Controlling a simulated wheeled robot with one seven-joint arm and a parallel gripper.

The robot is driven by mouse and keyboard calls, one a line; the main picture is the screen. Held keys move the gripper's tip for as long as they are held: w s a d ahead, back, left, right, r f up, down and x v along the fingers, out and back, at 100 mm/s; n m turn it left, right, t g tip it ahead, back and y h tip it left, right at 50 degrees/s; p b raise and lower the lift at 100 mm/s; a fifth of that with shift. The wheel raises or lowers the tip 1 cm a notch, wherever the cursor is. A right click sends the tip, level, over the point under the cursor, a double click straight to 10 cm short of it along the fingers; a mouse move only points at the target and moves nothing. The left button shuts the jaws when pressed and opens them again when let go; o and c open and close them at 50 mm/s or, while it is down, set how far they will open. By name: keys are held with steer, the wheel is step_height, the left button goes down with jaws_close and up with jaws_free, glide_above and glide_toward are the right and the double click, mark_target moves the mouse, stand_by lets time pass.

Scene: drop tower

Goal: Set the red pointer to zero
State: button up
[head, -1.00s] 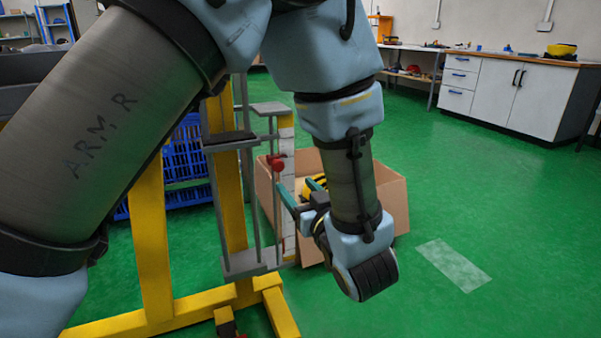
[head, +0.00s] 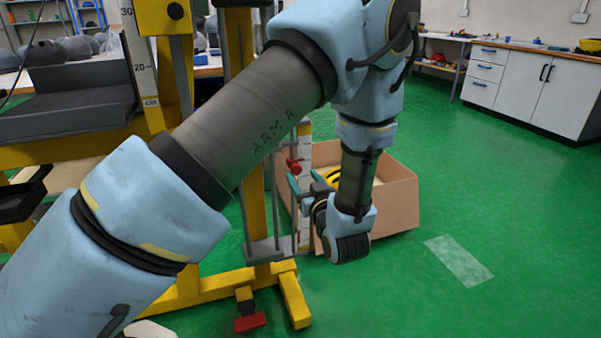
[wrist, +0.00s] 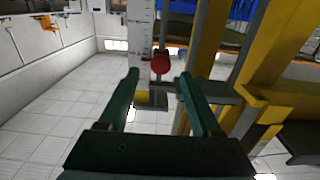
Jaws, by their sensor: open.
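The red pointer (head: 293,165) is a small round red knob on the lower part of the drop tower, beside a white scale strip (head: 305,225). The wrist view shows the pointer (wrist: 160,64) with the marked scale (wrist: 140,35) just behind and left of it. My gripper (wrist: 159,75) is open, its two green fingers apart. The pointer appears between and just beyond the fingertips, and I see no contact. In the head view my gripper (head: 306,182) is just below and right of the pointer. The scale's numbers near the pointer are too small to read.
The yellow tower frame (head: 292,300) stands close on the left, with grey guide rods and a red pedal (head: 250,322) at its foot. A cardboard box (head: 400,200) sits behind my gripper.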

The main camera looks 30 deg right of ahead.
mark_target(297, 170)
steer(key=shift+w+d, duration=0.15)
steer(key=shift+w, duration=1.75)
steer(key=shift+c, duration=0.3)
jaws_close()
